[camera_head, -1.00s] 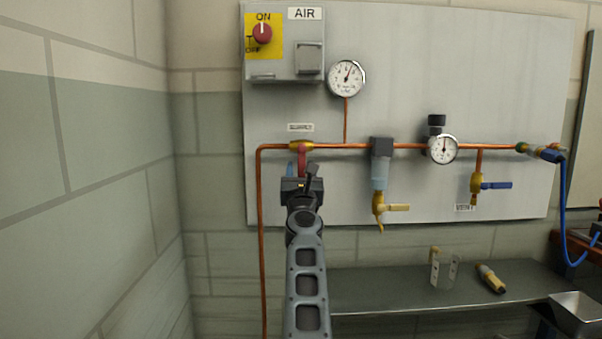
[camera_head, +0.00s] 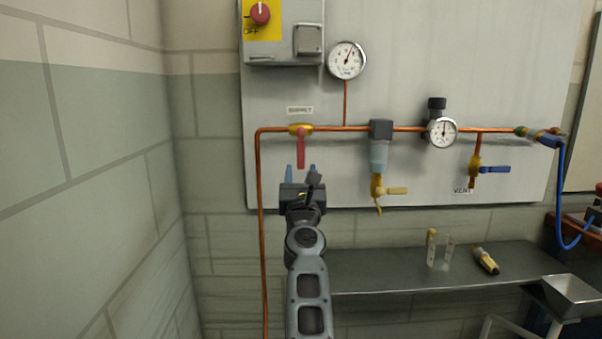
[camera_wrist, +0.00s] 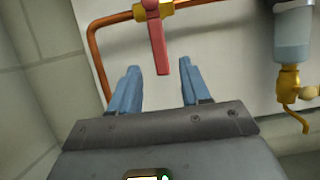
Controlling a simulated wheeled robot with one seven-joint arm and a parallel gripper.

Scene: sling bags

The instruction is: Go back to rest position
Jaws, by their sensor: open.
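My gripper (camera_head: 301,174) is open and empty, with its blue fingers below the supply valve on the wall panel. The supply valve (camera_head: 301,146) has a red lever hanging straight down from a yellow body on the copper pipe. In the wrist view, my gripper (camera_wrist: 158,87) has its two blue fingers spread apart. The red lever (camera_wrist: 158,45) is beyond them, between them in the picture. I see no contact between the fingers and the lever.
The panel (camera_head: 430,60) also carries a pressure gauge (camera_head: 346,60), a filter with a yellow drain valve (camera_head: 378,160), a regulator gauge (camera_head: 441,132) and a blue-handled vent valve (camera_head: 490,169). A grey shelf (camera_head: 390,275) is below right. A block wall (camera_head: 85,160) stands left.

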